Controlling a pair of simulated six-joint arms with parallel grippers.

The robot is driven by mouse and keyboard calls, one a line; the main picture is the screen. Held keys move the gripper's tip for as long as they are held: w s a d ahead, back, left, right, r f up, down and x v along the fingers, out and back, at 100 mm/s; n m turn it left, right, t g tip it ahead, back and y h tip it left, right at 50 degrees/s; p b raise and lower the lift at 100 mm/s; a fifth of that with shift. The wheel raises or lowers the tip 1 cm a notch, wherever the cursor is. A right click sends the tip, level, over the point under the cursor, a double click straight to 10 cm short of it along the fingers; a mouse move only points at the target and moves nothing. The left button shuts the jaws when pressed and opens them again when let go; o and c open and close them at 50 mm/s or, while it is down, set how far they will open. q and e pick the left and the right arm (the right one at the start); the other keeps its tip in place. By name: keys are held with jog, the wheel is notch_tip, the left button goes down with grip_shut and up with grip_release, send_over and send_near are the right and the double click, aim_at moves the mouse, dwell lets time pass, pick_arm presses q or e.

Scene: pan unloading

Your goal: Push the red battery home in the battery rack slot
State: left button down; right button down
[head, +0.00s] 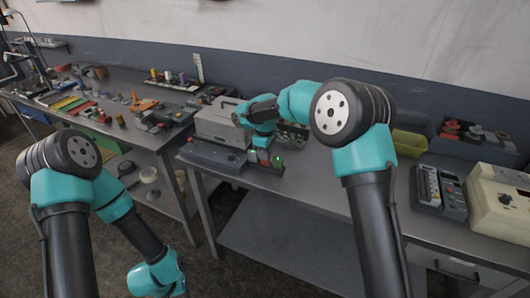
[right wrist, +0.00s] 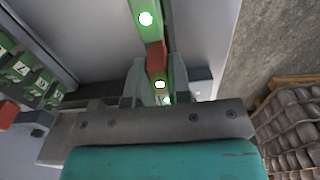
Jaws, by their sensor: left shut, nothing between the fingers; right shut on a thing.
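The red battery (right wrist: 156,58) shows in the right wrist view as a red block between my right gripper's grey fingers (right wrist: 157,78). My right gripper is shut on it. Green strips with bright white lights lie just above and below it, in line with it. How deep the battery sits in a slot cannot be told. In the head view my right gripper (head: 262,152) points down at the bench, by a small green-lit unit (head: 277,161) that may be the battery rack; the battery is not distinct there. My left arm hangs low at left, and its fingers are out of the picture.
A grey box (head: 218,122) and a low dark unit (head: 212,157) stand left of my right gripper. Green numbered modules (right wrist: 22,68) are close on the left in the wrist view. A keypad device (head: 438,190) and a beige box (head: 500,197) are at right.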

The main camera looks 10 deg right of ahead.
jog(key=shift+f, duration=0.75)
dwell(0.6)
jog(key=c, duration=1)
grip_release()
jog(key=shift+r, duration=0.1)
notch_tip(320, 180, up, 17)
jog(key=shift+r, duration=0.1)
